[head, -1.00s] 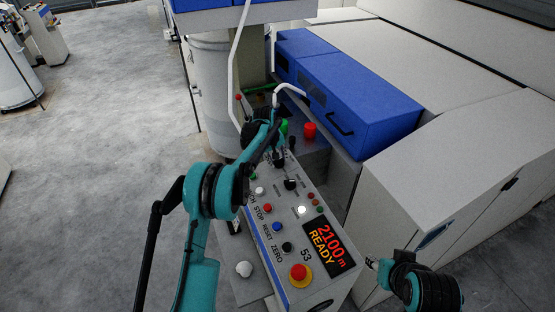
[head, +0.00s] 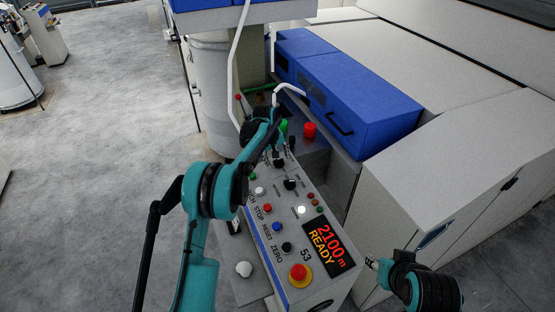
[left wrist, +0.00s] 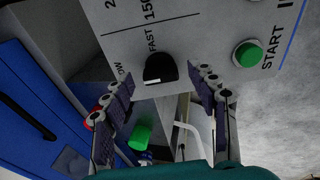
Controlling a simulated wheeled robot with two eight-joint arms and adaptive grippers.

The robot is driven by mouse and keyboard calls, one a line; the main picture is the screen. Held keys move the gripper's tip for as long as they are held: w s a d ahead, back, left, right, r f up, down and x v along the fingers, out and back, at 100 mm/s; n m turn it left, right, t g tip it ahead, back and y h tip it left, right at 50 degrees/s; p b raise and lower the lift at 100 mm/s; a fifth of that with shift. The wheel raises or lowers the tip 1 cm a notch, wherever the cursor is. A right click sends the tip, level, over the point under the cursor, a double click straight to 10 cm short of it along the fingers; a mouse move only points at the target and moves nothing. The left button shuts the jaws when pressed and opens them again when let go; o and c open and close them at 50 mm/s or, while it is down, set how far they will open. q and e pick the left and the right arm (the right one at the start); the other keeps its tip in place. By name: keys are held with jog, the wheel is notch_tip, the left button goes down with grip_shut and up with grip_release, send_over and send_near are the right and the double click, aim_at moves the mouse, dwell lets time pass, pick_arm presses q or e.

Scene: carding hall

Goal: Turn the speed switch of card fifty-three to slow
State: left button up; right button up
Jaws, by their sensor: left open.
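The speed switch is a black knob (left wrist: 160,69) on the grey panel, with a short white mark on its lower edge in the left wrist view. The word FAST is printed above it, and a partly cut word ending in OW is to its left. In the head view the panel of card 53 (head: 322,289) has the knob (head: 279,162) near its far end, partly behind my arm. My left gripper (left wrist: 162,100) is open, its fingers apart toward either side of the knob; contact cannot be seen. It also shows in the head view (head: 281,147). My right gripper (head: 372,263) is at the lower right, fingers unclear.
A green START button (left wrist: 248,54) is near the speed switch. A blue cover (head: 355,100) stands behind. Open floor lies left.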

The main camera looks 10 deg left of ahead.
pick_arm(q)
jog(key=v, duration=1.1)
jog(key=shift+r, duration=0.15)
jog(key=shift+s+a, duration=0.1)
jog(key=s+r+m+t+b, duration=0.15)
jog(key=s+r, duration=0.25)
jog(key=s, duration=0.6)
jog(key=s+r+m+t+b, duration=0.1)
jog(key=s+r+m, duration=0.15)
jog(key=s, duration=0.75)
jog(key=s+f+m+b, duration=0.1)
jog(key=s+f, duration=0.2)
jog(key=s, duration=0.4)
jog(key=s+f+m+t+y, duration=0.1)
jog(key=s+f, duration=0.2)
jog(key=s, duration=0.3)
jog(key=s+f+m+t+b, duration=0.1)
jog(key=s+f, duration=0.2)
jog(key=s, duration=0.4)
jog(key=shift+s+f+b, duration=0.2)
jog(key=shift+s+b, duration=0.15)
